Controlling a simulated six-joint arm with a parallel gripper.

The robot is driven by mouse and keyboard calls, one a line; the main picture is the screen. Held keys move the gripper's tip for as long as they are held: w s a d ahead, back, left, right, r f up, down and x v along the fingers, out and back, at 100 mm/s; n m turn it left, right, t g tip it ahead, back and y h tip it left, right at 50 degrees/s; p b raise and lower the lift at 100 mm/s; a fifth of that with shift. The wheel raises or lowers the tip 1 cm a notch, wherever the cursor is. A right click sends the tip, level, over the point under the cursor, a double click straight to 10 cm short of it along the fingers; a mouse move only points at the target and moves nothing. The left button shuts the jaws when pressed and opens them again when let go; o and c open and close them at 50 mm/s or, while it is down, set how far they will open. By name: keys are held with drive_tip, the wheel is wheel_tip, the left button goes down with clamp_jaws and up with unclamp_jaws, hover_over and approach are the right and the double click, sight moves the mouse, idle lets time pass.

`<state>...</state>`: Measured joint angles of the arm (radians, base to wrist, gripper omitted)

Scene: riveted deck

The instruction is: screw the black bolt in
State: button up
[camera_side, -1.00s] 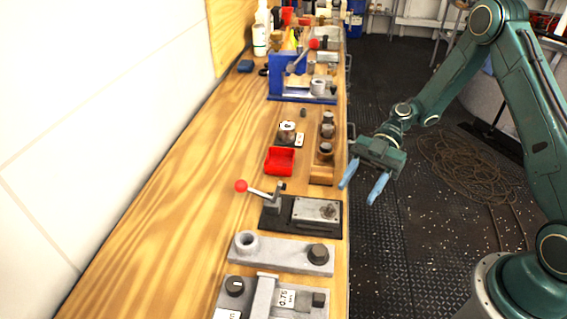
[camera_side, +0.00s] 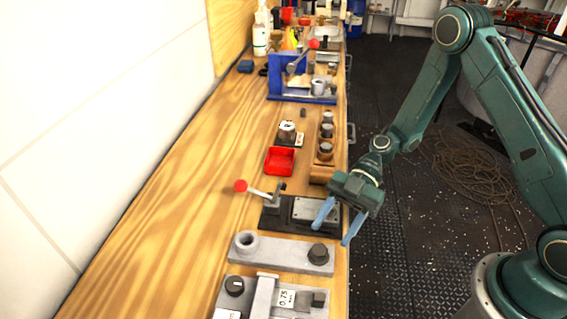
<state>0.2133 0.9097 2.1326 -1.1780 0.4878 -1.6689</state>
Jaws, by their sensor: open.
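A black bolt (camera_side: 319,253), its dark round head showing, stands upright at the right end of a grey block (camera_side: 281,256) on the bench. A raised ring with an open hole (camera_side: 246,242) is at the block's left end. How deep the bolt sits cannot be told. My gripper (camera_side: 333,232) is open and empty, its two blue fingers pointing down. It is at the bench's right edge, above and to the right of the bolt in the picture, and partly covers the black clamp fixture's right end.
The black clamp fixture (camera_side: 270,218) with a red-knobbed lever (camera_side: 241,186) stands behind the block. Another grey fixture (camera_side: 262,297) is in front. A red tray (camera_side: 280,160), a wooden holder (camera_side: 322,175) and a blue fixture (camera_side: 290,91) stand farther back. The bench's left side is clear.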

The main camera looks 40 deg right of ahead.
sight(323, 248)
drive_tip(key=shift+x, duration=1.85)
drive_tip(key=c, duration=1)
drive_tip(key=shift+m+t, duration=0.4)
drive_tip(key=shift+t, duration=0.1)
drive_tip(key=shift+s+m+t, duration=0.15)
drive_tip(key=shift+m+t, duration=0.45)
drive_tip(key=shift+t, duration=0.1)
drive_tip(key=shift+s+m+t, duration=0.15)
drive_tip(key=shift+m+t, duration=0.45)
drive_tip(key=shift+t, duration=0.1)
drive_tip(key=shift+s+m+t, duration=0.2)
drive_tip(key=shift+m+t, duration=1.1)
drive_tip(key=shift+t, duration=0.5)
